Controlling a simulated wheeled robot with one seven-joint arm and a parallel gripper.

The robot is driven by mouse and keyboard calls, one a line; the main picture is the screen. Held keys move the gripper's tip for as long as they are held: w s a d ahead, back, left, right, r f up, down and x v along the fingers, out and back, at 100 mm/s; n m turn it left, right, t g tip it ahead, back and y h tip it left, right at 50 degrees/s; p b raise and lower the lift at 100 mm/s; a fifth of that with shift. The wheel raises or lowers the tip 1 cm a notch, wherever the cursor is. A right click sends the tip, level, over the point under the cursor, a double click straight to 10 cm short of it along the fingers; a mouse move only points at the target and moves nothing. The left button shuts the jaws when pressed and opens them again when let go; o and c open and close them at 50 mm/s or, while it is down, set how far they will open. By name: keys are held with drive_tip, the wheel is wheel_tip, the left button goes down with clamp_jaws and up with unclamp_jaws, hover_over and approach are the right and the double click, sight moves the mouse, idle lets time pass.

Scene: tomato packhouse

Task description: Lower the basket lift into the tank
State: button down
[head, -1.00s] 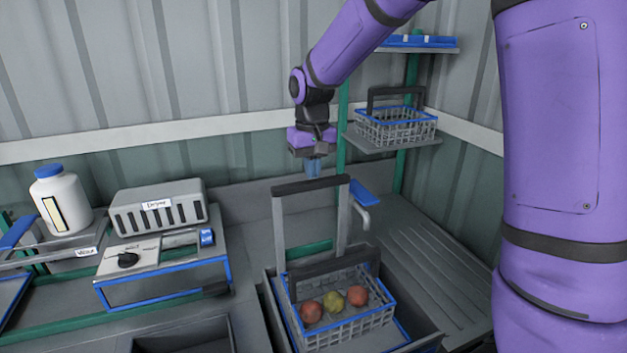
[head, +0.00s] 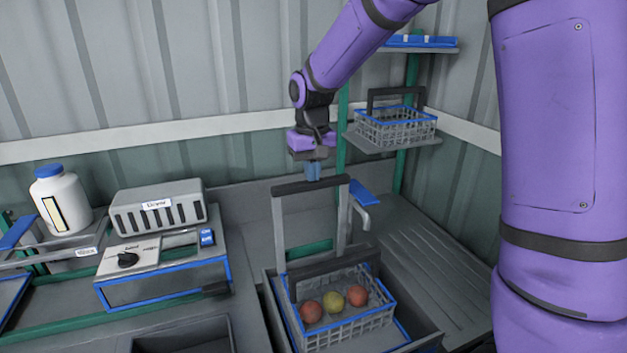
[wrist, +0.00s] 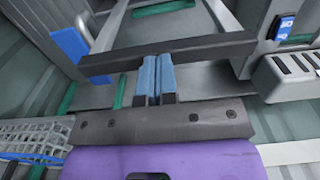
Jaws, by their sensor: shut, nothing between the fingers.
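The basket lift has two grey uprights joined at the top by a dark crossbar (head: 290,187). A wire basket (head: 345,325) with a blue rim and dark handle sits low on the lift, holding two red tomatoes and one yellowish one (head: 333,299). The basket and lift stand over the grey tank (head: 425,337). My gripper (head: 313,178) is shut and empty, pointing down at the crossbar's top. In the wrist view its blue fingertips (wrist: 157,62) overlap the crossbar (wrist: 215,48); I cannot tell whether they touch it.
A second wire basket (head: 395,128) stands on a shelf at the back right. A grey tap (head: 364,214) is right of the lift. The ribbed drainboard (head: 435,270) is clear.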

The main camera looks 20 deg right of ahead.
drive_tip(key=shift+f, duration=9.2)
wheel_tip(320, 180, up, 16)
drive_tip(key=shift+r, duration=0.1)
drive_tip(key=s+d+r+t, duration=0.1)
drive_tip(key=s+r, duration=0.3)
drive_tip(key=s, duration=0.5)
drive_tip(key=s+d+r+t, duration=0.2)
drive_tip(key=s+r, duration=0.3)
drive_tip(key=s, duration=0.5)
drive_tip(key=s+d+r+t, duration=0.2)
drive_tip(key=s+d+r, duration=0.2)
drive_tip(key=s, duration=0.6)
drive_tip(key=shift+s+r, duration=0.2)
drive_tip(key=shift+r, duration=0.1)
